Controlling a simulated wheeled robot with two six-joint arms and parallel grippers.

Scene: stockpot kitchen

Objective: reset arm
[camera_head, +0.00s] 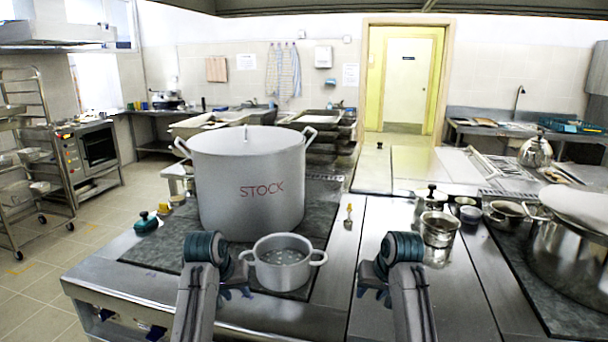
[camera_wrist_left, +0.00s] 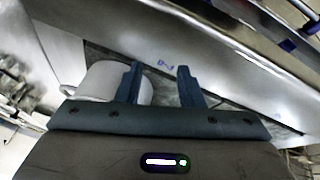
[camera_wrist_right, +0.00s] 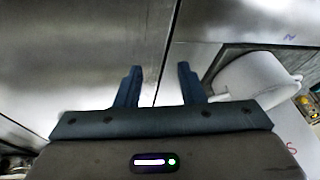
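My left gripper (camera_head: 236,290) is open and empty at the left of the small grey pot (camera_head: 283,262), over the front of the stove; its spread fingers show in the left wrist view (camera_wrist_left: 158,84). My right gripper (camera_head: 373,286) is open and empty over the steel counter (camera_head: 335,262), right of the small pot; its parted fingers show in the right wrist view (camera_wrist_right: 160,84). The small pot, with two handles, stands in front of the large STOCK pot (camera_head: 248,190) and partly shows in the left wrist view (camera_wrist_left: 103,84) and right wrist view (camera_wrist_right: 255,82).
A green-lidded item (camera_head: 146,222) sits left of the stockpot. A small yellow-tipped item (camera_head: 348,216) lies on the counter. A steel pot (camera_head: 438,229) and a large covered pot (camera_head: 572,255) stand to the right. The counter between the small pot and steel pot is mostly clear.

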